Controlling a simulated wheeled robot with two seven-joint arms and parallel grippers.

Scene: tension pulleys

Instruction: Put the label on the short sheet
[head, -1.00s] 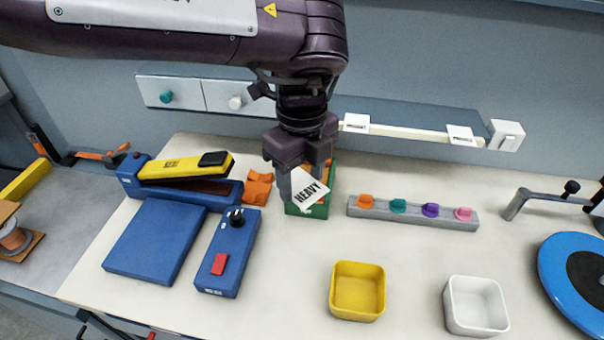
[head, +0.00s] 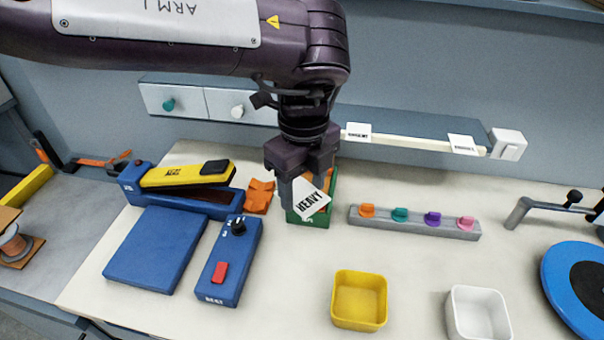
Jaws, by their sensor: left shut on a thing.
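My left gripper (head: 303,190) is shut on a white label marked "HEAVY" (head: 311,200) and holds it tilted, in front of a green box (head: 318,218). The gripper and label hide part of the box. Two other white labels, one at the left (head: 358,130) and one at the right (head: 463,143), hang on the pale rail along the back shelf; their print is too small to read surely. I cannot pick out a short sheet. My right gripper is not in view.
A blue and yellow device (head: 185,180), a blue plate (head: 155,248) and a blue control box (head: 229,262) stand left. A grey rack with coloured knobs (head: 415,222), a yellow bin (head: 359,299), a white bin (head: 478,314) and a blue disc (head: 560,270) lie right. The front middle is clear.

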